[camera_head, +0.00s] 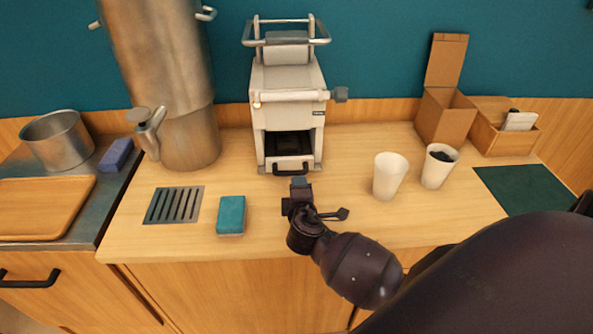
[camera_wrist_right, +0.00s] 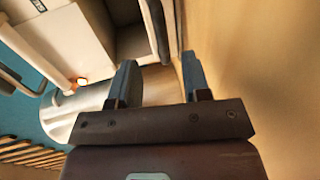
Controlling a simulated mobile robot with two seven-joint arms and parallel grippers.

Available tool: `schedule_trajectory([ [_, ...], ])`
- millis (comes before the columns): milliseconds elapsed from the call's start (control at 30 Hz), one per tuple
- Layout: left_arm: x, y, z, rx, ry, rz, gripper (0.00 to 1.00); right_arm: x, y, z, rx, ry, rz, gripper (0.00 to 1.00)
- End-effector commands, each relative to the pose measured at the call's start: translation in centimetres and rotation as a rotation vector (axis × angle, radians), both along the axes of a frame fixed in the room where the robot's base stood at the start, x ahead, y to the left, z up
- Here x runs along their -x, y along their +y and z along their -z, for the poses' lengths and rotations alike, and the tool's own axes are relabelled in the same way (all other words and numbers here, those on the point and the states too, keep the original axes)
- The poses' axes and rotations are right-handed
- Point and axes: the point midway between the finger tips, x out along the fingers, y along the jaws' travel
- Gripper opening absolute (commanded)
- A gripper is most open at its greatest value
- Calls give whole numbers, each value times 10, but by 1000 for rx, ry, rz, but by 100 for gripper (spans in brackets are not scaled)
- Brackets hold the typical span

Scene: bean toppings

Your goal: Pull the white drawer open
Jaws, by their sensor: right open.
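The white machine (camera_head: 287,100) stands at the back of the counter. The white drawer (camera_head: 313,166) is at its base, below a dark opening, with a black bar handle (camera_head: 291,169) on its front. The drawer looks shut. My right gripper (camera_head: 299,182) is just in front of the handle, its fingertips pointing toward it. In the right wrist view, the two fingers (camera_wrist_right: 160,75) are spread with nothing between them, and the dark handle (camera_wrist_right: 154,30) lies ahead of them, apart from the fingertips. My left gripper is out of view.
A teal sponge (camera_head: 231,215) and a drain grate (camera_head: 174,205) lie left of my gripper. A white cup (camera_head: 389,176) and a cup with dark contents (camera_head: 437,167) stand to the right. A tall metal urn (camera_head: 180,80) stands left of the machine.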

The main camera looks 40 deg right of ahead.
Motion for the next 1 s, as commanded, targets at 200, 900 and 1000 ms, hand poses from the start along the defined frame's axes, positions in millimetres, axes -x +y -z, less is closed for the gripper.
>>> schedule_trajectory([
  [200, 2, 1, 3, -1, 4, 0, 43, -32, -20, 7, 2, -1, 2, 44],
  [900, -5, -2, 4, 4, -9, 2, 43, -76, -47, 18, -2, -1, 0, 44],
  [1000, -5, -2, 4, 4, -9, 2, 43, -76, -46, 18, -2, -1, 0, 41],
])
